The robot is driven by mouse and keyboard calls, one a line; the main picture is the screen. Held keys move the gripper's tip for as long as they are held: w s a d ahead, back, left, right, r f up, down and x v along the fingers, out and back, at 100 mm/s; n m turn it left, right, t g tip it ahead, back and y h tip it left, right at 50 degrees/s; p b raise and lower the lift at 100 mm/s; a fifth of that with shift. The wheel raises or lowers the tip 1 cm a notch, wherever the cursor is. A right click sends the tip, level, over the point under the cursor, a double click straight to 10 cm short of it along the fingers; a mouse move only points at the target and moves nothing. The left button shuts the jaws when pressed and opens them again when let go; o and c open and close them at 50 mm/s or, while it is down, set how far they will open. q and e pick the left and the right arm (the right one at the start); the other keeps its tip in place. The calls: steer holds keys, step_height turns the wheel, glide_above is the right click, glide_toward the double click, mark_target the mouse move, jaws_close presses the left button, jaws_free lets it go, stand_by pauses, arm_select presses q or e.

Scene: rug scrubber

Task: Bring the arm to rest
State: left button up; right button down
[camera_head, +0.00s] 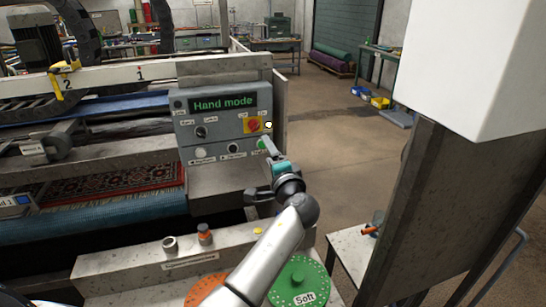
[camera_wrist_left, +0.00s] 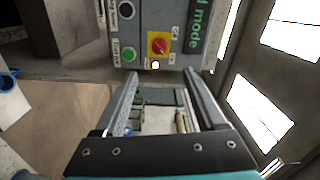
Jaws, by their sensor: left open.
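My left gripper (camera_head: 260,168) is open in front of the grey control panel (camera_head: 183,128) in the head view. Its two fingers also show apart in the wrist view (camera_wrist_left: 160,76), with nothing between them. The panel's display (camera_head: 223,103) reads "Hand mode". A red rotary switch on a yellow plate (camera_head: 254,125) sits on the panel, and in the wrist view the switch (camera_wrist_left: 159,46) lies just beyond the fingertips. A green button (camera_wrist_left: 128,54) is beside it. I cannot tell whether a finger touches the panel. My right gripper is not in view.
A patterned red rug (camera_head: 115,183) lies in the machine at left. Below my left arm are an orange disc (camera_head: 205,288) and a green disc labelled "Soft" (camera_head: 285,275). A dark post (camera_head: 425,215) with a white box (camera_head: 470,65) stands at right. Open floor (camera_head: 330,125) lies behind.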

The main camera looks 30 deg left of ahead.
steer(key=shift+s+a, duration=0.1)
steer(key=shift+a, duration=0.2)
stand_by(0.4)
